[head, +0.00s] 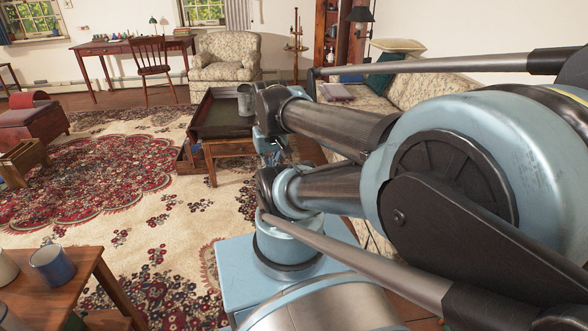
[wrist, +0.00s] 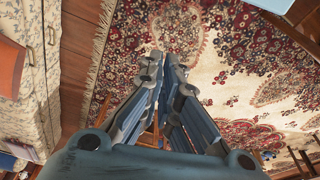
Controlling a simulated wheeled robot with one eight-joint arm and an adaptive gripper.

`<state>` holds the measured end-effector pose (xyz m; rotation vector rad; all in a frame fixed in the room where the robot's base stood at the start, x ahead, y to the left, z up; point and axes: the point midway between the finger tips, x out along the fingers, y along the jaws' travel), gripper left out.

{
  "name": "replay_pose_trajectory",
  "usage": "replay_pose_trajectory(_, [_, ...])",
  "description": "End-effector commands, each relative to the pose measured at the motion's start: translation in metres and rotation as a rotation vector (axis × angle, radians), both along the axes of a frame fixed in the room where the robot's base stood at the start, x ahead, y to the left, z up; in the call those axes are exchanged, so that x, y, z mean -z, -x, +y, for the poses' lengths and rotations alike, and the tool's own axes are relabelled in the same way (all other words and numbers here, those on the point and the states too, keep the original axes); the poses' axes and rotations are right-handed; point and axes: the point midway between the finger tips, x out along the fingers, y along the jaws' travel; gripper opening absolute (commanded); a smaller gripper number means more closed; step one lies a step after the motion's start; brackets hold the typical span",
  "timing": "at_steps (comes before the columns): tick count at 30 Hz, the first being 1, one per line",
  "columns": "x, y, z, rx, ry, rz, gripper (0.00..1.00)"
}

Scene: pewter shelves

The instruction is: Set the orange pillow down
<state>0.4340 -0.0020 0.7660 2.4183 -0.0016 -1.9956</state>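An orange, flat-faced thing (wrist: 9,67), which looks like the orange pillow, lies on the pale floral sofa at the left edge of the wrist view. It is cut off by the picture's edge, and I cannot make it out in the head view. My gripper (wrist: 164,60) points down over the floor and patterned rug, to the right of the orange thing and apart from it. Its fingers come nearly together at the tips, with nothing visible between them. In the head view my arm hides most of the gripper and part of the sofa (head: 427,92).
A wooden table with a blue mug (head: 52,264) is at front left. A floral armchair (head: 226,63) and desk stand behind. The rug (head: 150,225) has open room.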

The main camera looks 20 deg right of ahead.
Motion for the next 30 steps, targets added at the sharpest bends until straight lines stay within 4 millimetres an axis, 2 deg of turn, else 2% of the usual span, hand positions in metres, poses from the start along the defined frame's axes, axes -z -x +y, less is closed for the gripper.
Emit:
replay_pose_trajectory(5, [-0.017,-0.023,-0.011,0.098,-0.012,0.009,0.0])
replay_pose_trajectory(16, [-0.045,-0.089,-0.042,0.372,-0.044,0.033,0.0])
replay_pose_trajectory(22, [-0.051,-0.126,-0.064,0.518,-0.061,0.046,0.0])
replay_pose_trajectory(30, [-0.049,-0.177,-0.103,0.718,-0.082,0.061,0.0])
